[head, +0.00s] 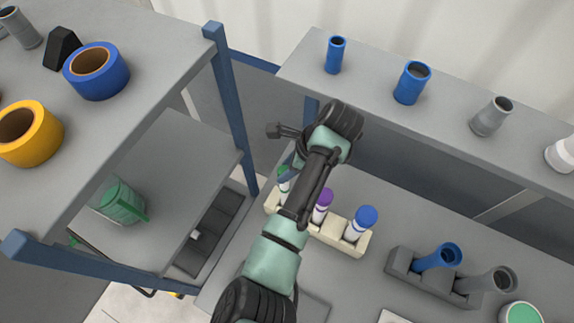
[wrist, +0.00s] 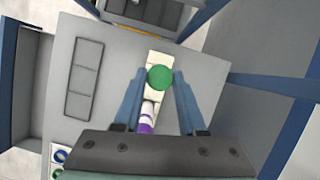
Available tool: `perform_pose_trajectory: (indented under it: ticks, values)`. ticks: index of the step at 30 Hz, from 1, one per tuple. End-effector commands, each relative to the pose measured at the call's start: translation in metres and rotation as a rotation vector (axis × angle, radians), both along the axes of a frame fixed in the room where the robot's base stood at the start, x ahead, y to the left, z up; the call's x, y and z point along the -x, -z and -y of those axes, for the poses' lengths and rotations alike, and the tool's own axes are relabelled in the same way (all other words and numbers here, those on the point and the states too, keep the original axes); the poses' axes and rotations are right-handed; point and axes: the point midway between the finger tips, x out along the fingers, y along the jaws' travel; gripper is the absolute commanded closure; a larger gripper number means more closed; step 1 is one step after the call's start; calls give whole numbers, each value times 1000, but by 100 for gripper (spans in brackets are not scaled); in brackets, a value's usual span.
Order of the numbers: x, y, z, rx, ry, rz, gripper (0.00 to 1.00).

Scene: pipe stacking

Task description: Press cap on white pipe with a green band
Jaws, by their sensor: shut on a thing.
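A green cap (wrist: 160,78) sits between the two fingers of my gripper (wrist: 160,74) in the wrist view, and the gripper is shut on it. In the head view the green cap (head: 283,171) shows at the left end of a cream rack, at the top of a white pipe (head: 284,186). My arm hides part of both, and the pipe's green band cannot be made out. I cannot tell whether the cap is fully seated. The pipe is mostly hidden under the cap in the wrist view.
The cream rack (head: 327,233) also holds a purple-capped pipe (head: 323,200) and a blue-capped pipe (head: 362,222), close beside my arm. A grey holder (head: 403,263) stands to the right. A shelf with blue and grey pipes (head: 412,83) runs behind. A blue shelf post (head: 232,110) stands left.

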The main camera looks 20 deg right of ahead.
Motion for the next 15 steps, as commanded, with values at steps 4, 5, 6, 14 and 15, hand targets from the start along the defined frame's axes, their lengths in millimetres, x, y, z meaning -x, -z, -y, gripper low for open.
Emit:
perform_pose_trajectory:
  ticks: [4, 5, 6, 14, 15]
  values:
    - [0, 0, 0, 0, 0, 0, 100]
    - [0, 0, 0, 0, 0, 0, 100]
    - [0, 1, 0, 0, 0, 0, 100]
    - [0, 7, 0, 0, 0, 0, 100]
    - [0, 8, 0, 0, 0, 0, 100]
